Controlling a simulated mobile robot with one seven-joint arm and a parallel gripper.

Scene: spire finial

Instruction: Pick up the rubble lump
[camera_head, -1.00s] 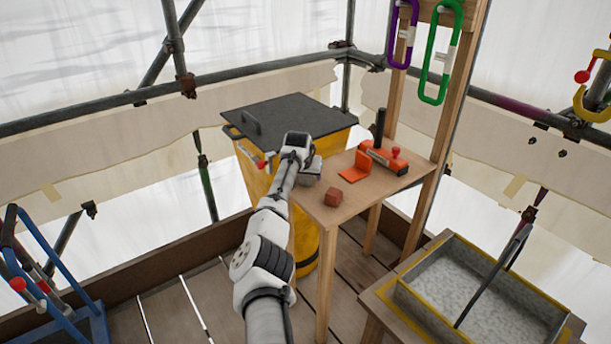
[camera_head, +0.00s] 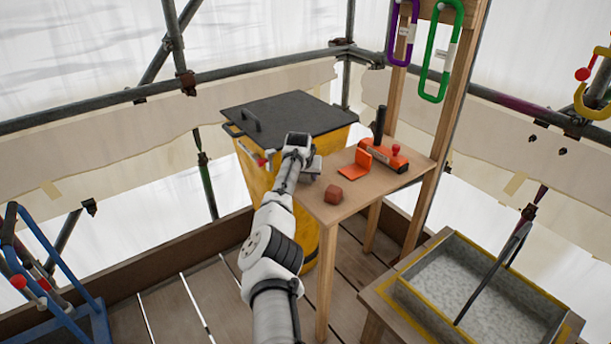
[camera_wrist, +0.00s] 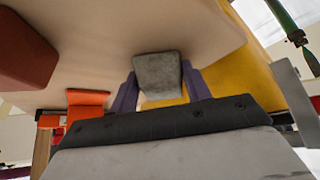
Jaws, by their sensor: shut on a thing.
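The rubble lump (camera_wrist: 158,72) is a grey, rough block in the wrist view. It sits between the two purple fingers of my gripper (camera_wrist: 160,84), which is shut on it. In the head view my gripper (camera_head: 311,168) is at the left edge of the small wooden table (camera_head: 355,212), in front of the yellow bin. My wrist hides most of the lump there. I cannot tell whether the lump touches the tabletop.
A red-brown block (camera_head: 333,194) lies on the table near my gripper. An orange bracket (camera_head: 356,165) and an orange tool (camera_head: 384,157) are farther back. The yellow bin (camera_head: 258,172) with a dark lid (camera_head: 290,113) stands behind. A trough (camera_head: 480,290) is at lower right.

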